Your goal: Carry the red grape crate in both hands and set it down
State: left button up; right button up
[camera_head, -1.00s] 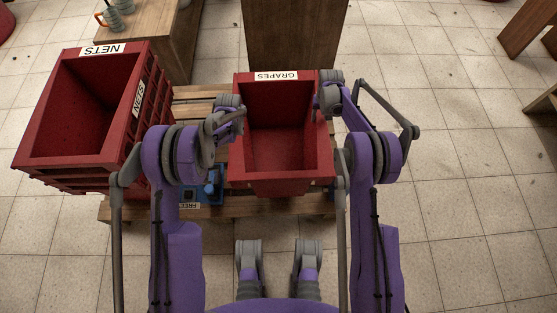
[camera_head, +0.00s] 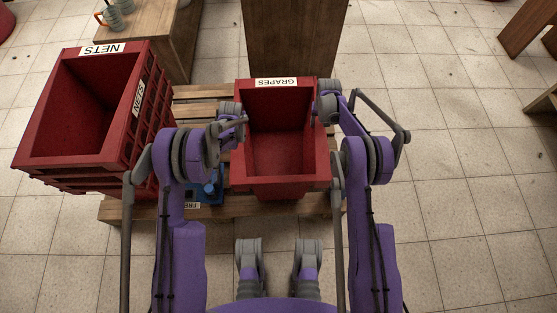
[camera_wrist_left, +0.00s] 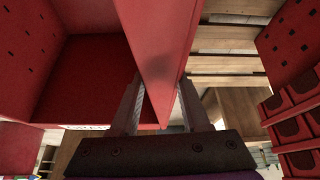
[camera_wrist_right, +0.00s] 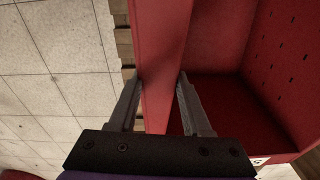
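The red grape crate (camera_head: 242,178), labelled GRAPES, is upright, open and appears empty, over the wooden pallet in the head view. My left gripper (camera_head: 240,121) is at its left wall; in the left wrist view its fingers (camera_wrist_left: 160,82) lie on either side of that wall (camera_wrist_left: 158,45), against it. My right gripper (camera_head: 317,107) is at the right wall; in the right wrist view its fingers (camera_wrist_right: 160,76) also close on the wall (camera_wrist_right: 160,35). Whether the crate's base touches the pallet is hidden.
The wooden pallet (camera_head: 272,207) lies below the crate. A stack of red NETS crates (camera_head: 35,152) stands close at the left. A blue object (camera_head: 212,192) sits on the pallet beside the grape crate.

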pick_arm(q)
jog(key=o, duration=0.5)
jog(key=shift+d, duration=0.25)
jog(key=shift+c, duration=0.2)
pick_arm(e)
jog(key=o, duration=0.4)
jog(key=shift+a, duration=0.25)
pick_arm(q)
jog(key=shift+a, duration=0.1)
pick_arm(e)
jog(key=shift+o, duration=0.2)
jog(key=shift+d, duration=0.1)
pick_arm(q)
jog(key=shift+a+r, duration=0.1)
pick_arm(e)
jog(key=shift+d, duration=0.1)
pick_arm(q)
jog(key=v, duration=1.1)
jog(key=shift+s+r, duration=0.25)
jog(key=shift+r, duration=0.05)
pick_arm(e)
jog(key=shift+r, duration=0.1)
pick_arm(q)
jog(key=shift+r, duration=0.1)
pick_arm(e)
notch_tip(320, 180, up, 12)
jog(key=shift+s, duration=0.35)
